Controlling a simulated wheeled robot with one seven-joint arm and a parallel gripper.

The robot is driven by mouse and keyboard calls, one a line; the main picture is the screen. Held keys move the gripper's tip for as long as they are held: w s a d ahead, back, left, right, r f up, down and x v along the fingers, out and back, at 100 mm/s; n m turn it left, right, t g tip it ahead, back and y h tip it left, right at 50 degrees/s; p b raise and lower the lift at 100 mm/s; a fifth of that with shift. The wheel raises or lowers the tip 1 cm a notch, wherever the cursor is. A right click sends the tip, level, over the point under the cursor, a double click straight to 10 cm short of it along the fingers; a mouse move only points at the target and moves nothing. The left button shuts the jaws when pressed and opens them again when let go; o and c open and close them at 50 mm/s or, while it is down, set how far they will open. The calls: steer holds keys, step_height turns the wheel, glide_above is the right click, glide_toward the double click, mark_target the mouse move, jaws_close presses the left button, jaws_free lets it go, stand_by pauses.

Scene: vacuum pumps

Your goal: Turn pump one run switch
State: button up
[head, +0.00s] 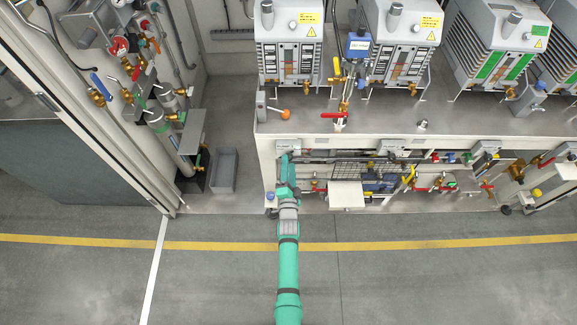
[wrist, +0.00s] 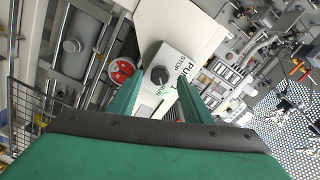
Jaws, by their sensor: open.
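The run switch (wrist: 159,76) is a round black knob on a light grey box (wrist: 178,62) marked STOP and PUMP in the wrist view, with a green patch beside the knob. My gripper (wrist: 161,80) is open, its two green fingers pointing at the box, and the knob shows between the fingertips. I cannot tell whether the fingers touch it. In the head view my gripper (head: 285,160) is at the left end of the bench front, just below a small grey box (head: 288,146). The knob cannot be made out there.
Similar boxes (head: 392,146) sit further right along the bench front. Below are pipes, valves and a white shelf (head: 347,194). A wire rack (wrist: 28,105) and a red round part (wrist: 122,70) show left of my fingers. The floor in front is clear.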

steer(key=shift+s, duration=2.95)
steer(key=s+r+n+g, duration=0.1)
steer(key=s+r+n, duration=0.15)
steer(key=s, duration=0.95)
steer(key=s+r+n, duration=0.2)
steer(key=s+n, duration=0.2)
steer(key=s, duration=0.8)
steer(key=s+r+n+g, duration=0.1)
steer(key=s+r+n, duration=0.6)
steer(key=s+r, duration=0.9)
steer(key=shift+s+r+g, duration=0.15)
steer(key=shift+r+g, duration=0.15)
steer(key=shift+r, duration=0.1)
